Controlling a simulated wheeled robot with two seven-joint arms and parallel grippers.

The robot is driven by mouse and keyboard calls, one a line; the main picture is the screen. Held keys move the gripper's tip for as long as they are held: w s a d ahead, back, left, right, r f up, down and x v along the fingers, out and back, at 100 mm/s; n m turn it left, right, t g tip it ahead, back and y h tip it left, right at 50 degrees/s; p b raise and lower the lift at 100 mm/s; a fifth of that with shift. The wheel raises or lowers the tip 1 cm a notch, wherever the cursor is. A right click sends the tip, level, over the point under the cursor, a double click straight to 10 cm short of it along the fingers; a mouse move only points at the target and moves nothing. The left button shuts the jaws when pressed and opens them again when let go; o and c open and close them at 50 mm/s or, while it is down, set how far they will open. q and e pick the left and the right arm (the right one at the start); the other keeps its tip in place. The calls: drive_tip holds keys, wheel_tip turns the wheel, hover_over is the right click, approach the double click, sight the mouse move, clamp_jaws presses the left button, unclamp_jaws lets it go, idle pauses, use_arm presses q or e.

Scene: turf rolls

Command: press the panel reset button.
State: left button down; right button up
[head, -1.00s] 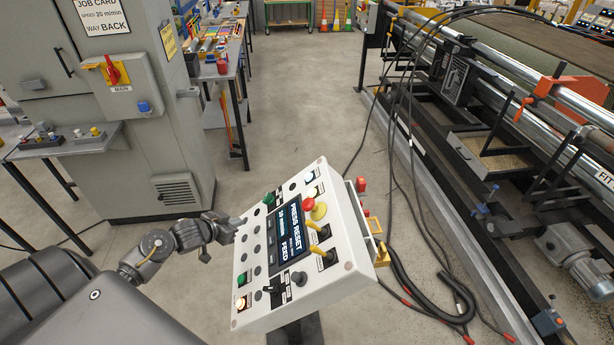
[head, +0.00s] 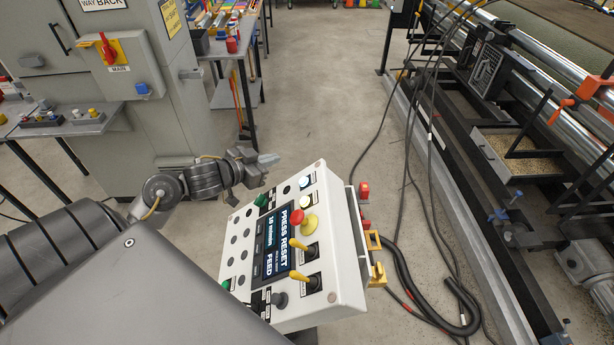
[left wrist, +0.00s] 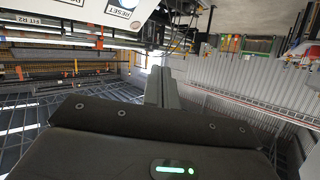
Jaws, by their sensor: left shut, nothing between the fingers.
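The white control panel (head: 338,268) stands tilted in front of me in the head view. Its screen (head: 280,240) reads "PRESS RESET" and "FEED". A pale lit button (head: 305,182) sits near its upper end; its label is too small to read there. My right gripper is not in view.
A grey cabinet (head: 100,155) stands behind my left arm. Black cables (head: 408,285) and a roller machine (head: 500,150) lie to the right. Open floor (head: 320,90) is beyond.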

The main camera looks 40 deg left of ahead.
sight(304, 182)
use_arm(q)
drive_tip(key=w+d+f+b, duration=0.1)
drive_tip(key=f+b, duration=0.1)
drive_tip(key=w+d+f+b, duration=0.1)
drive_tip(key=f+b, duration=0.1)
drive_tip(key=b, duration=0.1)
drive_tip(key=w+d+f+b, duration=0.1)
drive_tip(key=f+b, duration=0.1)
drive_tip(key=shift+d, duration=0.1)
drive_tip(key=shift+d+f+b, duration=0.15)
drive_tip(key=shift+f+b, duration=0.1)
drive_tip(key=shift+b, duration=0.05)
drive_tip(key=shift+w+d+f, duration=0.1)
drive_tip(key=shift+d+f, duration=0.1)
drive_tip(key=shift+w, duration=0.1)
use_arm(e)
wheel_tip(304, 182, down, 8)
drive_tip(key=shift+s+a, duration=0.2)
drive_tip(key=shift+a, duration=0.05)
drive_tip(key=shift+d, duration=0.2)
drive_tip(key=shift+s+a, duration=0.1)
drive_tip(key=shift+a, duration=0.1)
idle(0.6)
